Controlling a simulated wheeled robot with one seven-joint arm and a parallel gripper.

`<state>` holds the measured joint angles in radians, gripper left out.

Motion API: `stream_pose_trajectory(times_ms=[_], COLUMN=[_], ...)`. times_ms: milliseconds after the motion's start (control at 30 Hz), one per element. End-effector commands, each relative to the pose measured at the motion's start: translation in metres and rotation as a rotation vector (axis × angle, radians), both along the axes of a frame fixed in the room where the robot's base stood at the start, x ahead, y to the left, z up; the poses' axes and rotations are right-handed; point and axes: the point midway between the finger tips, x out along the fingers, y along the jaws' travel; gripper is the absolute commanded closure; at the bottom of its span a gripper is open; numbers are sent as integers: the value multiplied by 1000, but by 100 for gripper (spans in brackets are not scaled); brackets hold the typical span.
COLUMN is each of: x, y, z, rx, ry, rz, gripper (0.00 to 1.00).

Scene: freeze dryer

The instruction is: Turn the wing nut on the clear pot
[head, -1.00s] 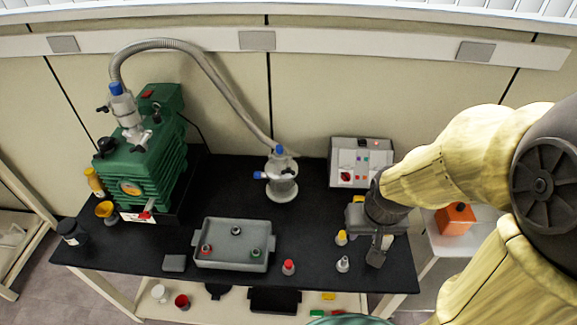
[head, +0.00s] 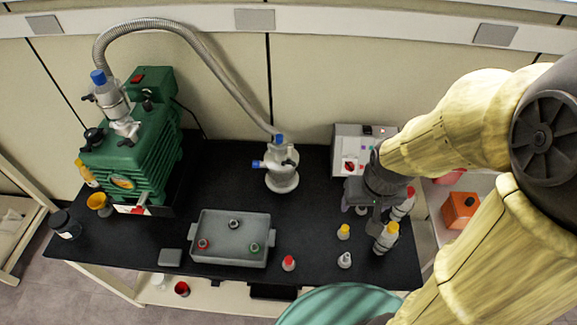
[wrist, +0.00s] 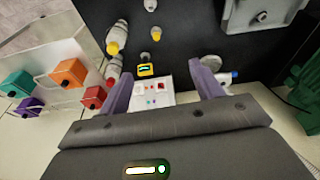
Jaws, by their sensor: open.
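The clear pot (head: 282,178) stands upright at the back middle of the black bench, with the grey hose running into its blue-topped neck. A small dark part (head: 290,162) on its upper right side may be the wing nut; it is too small to tell. A blue handle (head: 258,164) sticks out on its left. In the wrist view a pale, blue-tipped piece (wrist: 230,76), likely the pot, shows beside my right-hand finger, mostly hidden. My gripper (wrist: 162,90) is open and empty, above the bench to the right of the pot; its fingers are apart from the pot.
A control box (head: 352,145) stands behind my gripper. The grey tray (head: 230,258) holds several small capped vials. Bottles (head: 387,238) stand near the right edge. The green pump (head: 135,160) fills the left. The bench between pot and tray is clear.

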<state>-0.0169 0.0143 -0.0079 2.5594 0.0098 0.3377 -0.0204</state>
Motion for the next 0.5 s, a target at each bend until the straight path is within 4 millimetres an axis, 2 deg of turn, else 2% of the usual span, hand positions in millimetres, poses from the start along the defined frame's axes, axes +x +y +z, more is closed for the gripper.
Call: stream_pose_trajectory(times_ms=[167, 300, 500], x=[10, 18, 22], y=[22, 46, 72], z=[-32, -73, -135], rx=[-9, -49, -177], ry=[27, 50, 74], rz=[131, 302, 564], gripper=[35, 35, 35])
